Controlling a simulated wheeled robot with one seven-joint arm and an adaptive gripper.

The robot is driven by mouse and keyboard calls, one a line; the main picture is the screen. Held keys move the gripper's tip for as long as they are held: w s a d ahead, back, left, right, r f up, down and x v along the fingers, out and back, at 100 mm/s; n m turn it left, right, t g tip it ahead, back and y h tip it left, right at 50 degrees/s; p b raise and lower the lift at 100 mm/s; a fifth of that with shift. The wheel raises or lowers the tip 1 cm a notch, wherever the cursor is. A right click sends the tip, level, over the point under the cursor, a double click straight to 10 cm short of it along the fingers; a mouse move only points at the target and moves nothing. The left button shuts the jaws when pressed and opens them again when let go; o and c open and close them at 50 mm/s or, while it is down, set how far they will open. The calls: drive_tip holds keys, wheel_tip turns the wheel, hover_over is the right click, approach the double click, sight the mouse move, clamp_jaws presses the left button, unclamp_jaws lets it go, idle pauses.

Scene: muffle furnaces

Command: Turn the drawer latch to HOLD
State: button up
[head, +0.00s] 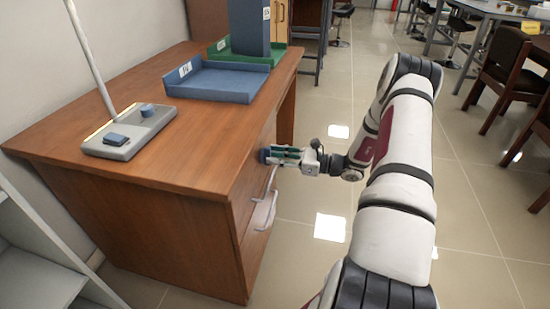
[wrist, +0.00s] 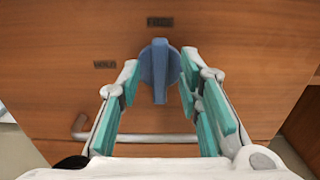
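The drawer latch is a round blue knob (wrist: 159,68) with a raised grip bar, on the wooden drawer front. The bar stands upright in the wrist view, in line with a small dark label above that seems to read FREE (wrist: 160,21). The HOLD label (wrist: 106,64) is left of the knob. My gripper (wrist: 159,82) is open, with one teal-padded finger on each side of the knob and a visible gap to the bar. In the head view my gripper (head: 284,154) reaches the desk's drawer side, and the knob (head: 264,155) shows partly behind its fingertips.
A bar handle (wrist: 140,137) is below the knob; a pale handle (head: 265,208) shows on the desk's front in the head view. On the desk (head: 190,150) are a lamp base (head: 130,131), a blue tray (head: 215,82) and a green tray (head: 236,57). Chairs stand at right.

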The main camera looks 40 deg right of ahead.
drive_tip(key=shift+w+a, duration=0.2)
clamp_jaws()
drive_tip(key=shift+n, duration=0.3)
drive_tip(key=shift+s+a+f+n+b, duration=0.1)
drive_tip(key=shift+n+b, duration=0.8)
drive_tip(key=shift+n, duration=1.95)
drive_tip(key=shift+s+a+f+n+b, duration=0.15)
drive_tip(key=shift+n+b, duration=0.8)
drive_tip(key=shift+n, duration=1.95)
drive_tip(key=shift+f+n+b, duration=0.1)
drive_tip(key=shift+n+b, duration=0.8)
drive_tip(key=shift+n, duration=1.95)
